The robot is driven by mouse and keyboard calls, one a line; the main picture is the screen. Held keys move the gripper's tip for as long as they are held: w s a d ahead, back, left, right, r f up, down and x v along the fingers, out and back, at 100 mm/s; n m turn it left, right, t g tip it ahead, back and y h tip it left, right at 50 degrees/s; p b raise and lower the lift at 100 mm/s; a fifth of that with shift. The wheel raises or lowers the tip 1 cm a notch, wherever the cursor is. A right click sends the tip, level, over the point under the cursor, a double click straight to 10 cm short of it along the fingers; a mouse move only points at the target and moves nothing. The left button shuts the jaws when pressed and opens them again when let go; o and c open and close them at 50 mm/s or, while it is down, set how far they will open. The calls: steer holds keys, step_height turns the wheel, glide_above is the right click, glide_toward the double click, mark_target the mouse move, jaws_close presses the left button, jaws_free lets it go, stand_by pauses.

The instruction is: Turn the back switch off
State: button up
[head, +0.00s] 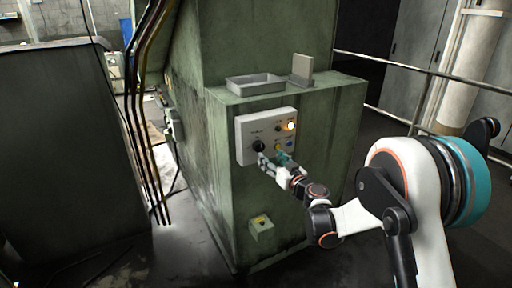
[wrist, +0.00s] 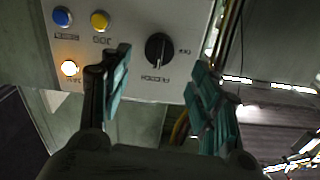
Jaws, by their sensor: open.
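A pale grey control panel (head: 247,128) is fixed to the green machine. A black rotary knob (head: 259,145) sits at its lower left; the wrist view shows the same knob (wrist: 159,50) with a pointer and small lettering around it. An orange-white lamp (head: 290,126) is lit on the panel and also shows in the wrist view (wrist: 69,68). My gripper (head: 275,160) is close to the lower panel. In the wrist view its teal-padded fingers (wrist: 161,75) are apart, empty, one on each side of the knob's line. I cannot tell the remaining depth to the knob.
A yellow button (wrist: 100,20) and a blue button (wrist: 63,16) are beside the knob. A grey tray (head: 255,85) stands on the machine's ledge. Cables (head: 150,110) hang at the left; a rail (head: 420,70) runs at the right.

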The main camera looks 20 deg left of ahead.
mark_target(261, 149)
steer(key=p+x, duration=0.1)
steer(key=x, duration=0.6)
steer(key=shift+w+a, duration=0.25)
steer(key=shift+a, duration=0.05)
steer(key=shift+w+a+m+p, duration=0.15)
steer(key=shift+w+m+p, duration=0.15)
steer(key=shift+m, duration=0.2)
steer(key=shift+s+r+m+p, duration=0.15)
steer(key=shift+m+p, duration=0.15)
steer(key=shift+m, duration=0.9)
steer(key=shift+m+p, duration=0.35)
steer(key=shift+m, duration=0.85)
steer(key=shift+f+m+b, duration=0.2)
steer(key=shift+m+b, duration=0.2)
steer(key=shift+m, duration=0.2)
steer(key=m+b, duration=0.1)
steer(key=m, duration=0.3)
steer(key=shift+r, duration=0.1)
